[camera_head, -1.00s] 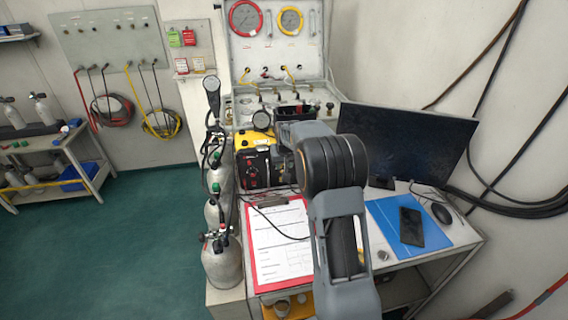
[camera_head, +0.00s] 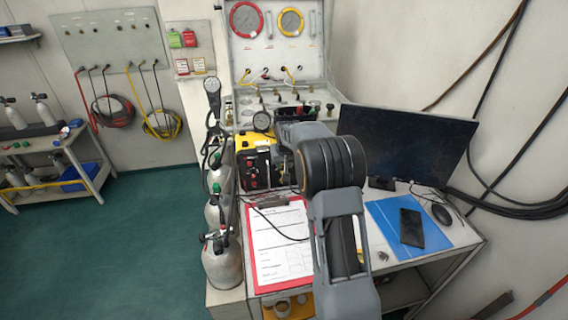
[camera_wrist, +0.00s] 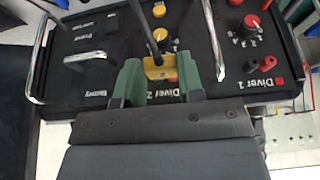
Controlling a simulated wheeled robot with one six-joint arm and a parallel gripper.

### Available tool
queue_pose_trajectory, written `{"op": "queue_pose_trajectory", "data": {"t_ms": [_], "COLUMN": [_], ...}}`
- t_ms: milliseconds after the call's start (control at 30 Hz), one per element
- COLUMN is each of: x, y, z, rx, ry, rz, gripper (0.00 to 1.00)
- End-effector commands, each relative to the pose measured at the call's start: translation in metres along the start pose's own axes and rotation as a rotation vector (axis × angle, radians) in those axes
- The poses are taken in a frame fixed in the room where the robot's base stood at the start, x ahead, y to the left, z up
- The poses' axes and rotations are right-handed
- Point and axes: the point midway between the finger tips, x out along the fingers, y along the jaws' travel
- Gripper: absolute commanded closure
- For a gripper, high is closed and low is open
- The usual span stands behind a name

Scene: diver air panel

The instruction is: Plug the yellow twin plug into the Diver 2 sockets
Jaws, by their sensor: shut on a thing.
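In the wrist view, my gripper (camera_wrist: 160,80) is shut on the yellow twin plug (camera_wrist: 160,68), held between two green fingers. A dark cable rises from the plug toward the top of the picture. The plug is over the black panel face (camera_wrist: 105,50) at the "Diver 2" label (camera_wrist: 180,118), which reads upside down. The Diver 2 sockets are hidden by the plug and fingers, so I cannot tell whether its pins are in them. In the head view, my arm hides the gripper and plug; the yellow-and-black panel case (camera_head: 254,168) shows left of it.
Metal handles (camera_wrist: 214,45) flank the panel. In the head view, a clipboard (camera_head: 280,245), monitor (camera_head: 410,150) and phone (camera_head: 411,227) are on the desk; gas cylinders (camera_head: 222,262) stand to the left.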

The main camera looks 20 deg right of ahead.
Motion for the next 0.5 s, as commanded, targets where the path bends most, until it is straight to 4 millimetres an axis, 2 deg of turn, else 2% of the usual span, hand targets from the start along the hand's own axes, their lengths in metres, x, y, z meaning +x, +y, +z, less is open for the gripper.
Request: {"op": "queue_pose_trajectory", "data": {"t_ms": [133, 167, 433, 500], "x": [-0.0006, -0.0006, -0.0002, -0.0001], "y": [0.0, 0.0, 0.0, 0.0], "z": [-0.002, -0.002, -0.0012, -0.0011], "rx": [0.0, 0.0, 0.0, 0.0], "ry": [0.005, 0.005, 0.002, 0.002], "rz": [0.0, 0.0, 0.0, 0.0], "gripper": [0.94, 0.63, 0.37, 0.35]}}
